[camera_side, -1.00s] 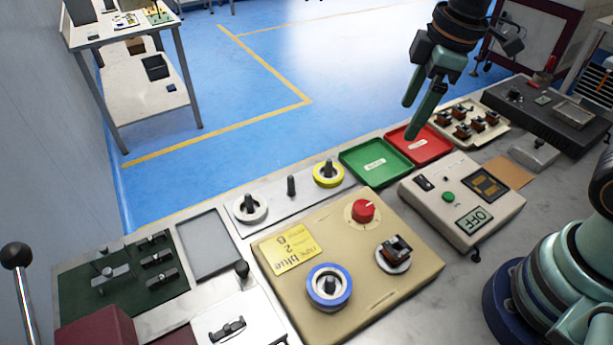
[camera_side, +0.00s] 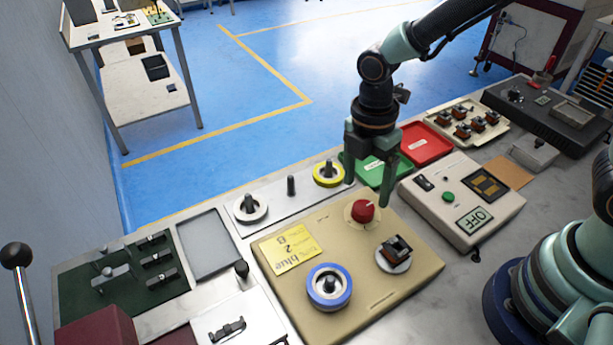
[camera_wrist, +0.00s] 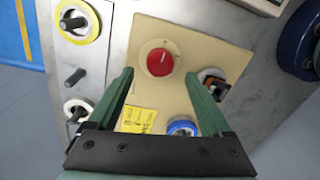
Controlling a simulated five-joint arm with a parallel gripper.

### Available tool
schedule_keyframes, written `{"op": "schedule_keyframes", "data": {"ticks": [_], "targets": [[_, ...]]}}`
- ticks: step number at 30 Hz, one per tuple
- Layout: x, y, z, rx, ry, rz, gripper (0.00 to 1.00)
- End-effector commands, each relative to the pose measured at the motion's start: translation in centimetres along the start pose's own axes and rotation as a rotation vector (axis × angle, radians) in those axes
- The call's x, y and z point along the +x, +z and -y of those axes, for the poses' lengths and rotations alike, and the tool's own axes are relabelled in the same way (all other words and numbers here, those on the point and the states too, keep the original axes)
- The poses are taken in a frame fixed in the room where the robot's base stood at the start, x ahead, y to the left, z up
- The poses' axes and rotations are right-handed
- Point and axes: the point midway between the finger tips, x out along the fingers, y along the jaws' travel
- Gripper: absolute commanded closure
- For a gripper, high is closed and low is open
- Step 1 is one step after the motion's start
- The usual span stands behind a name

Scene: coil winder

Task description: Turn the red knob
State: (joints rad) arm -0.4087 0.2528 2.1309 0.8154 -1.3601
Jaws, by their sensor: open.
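The red knob (camera_side: 363,210) sits on a pale round dial on the beige winder panel (camera_side: 408,290). It also shows in the wrist view (camera_wrist: 160,62), ahead of my fingertips and between their lines. My gripper (camera_side: 368,195) is open and empty, pointing down over the back edge of the panel. In the side view its left fingertip is up and left of the knob and its right fingertip to the right. In the wrist view the fingers of my gripper (camera_wrist: 156,75) are spread wide. No contact with the knob shows.
On the panel are a blue-rimmed spool (camera_side: 330,287), a dark brown part on a white disc (camera_side: 395,252) and a yellow note (camera_side: 293,248). Behind stand a yellow spool (camera_side: 328,173), a green tray (camera_side: 352,170) and a red tray (camera_side: 428,143). A box reading OFF (camera_side: 462,200) is at right.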

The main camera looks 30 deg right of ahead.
Motion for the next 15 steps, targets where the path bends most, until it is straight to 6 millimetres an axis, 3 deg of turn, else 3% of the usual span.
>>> {"op": "schedule_keyframes", "data": {"ticks": [6, 15], "targets": [[3.5, 0.0, 0.1, 0.001, -0.004, 0.001, 0.17], [5.0, -0.1, 0.0, 0.001, 0.001, 0.0, 0.17]]}}
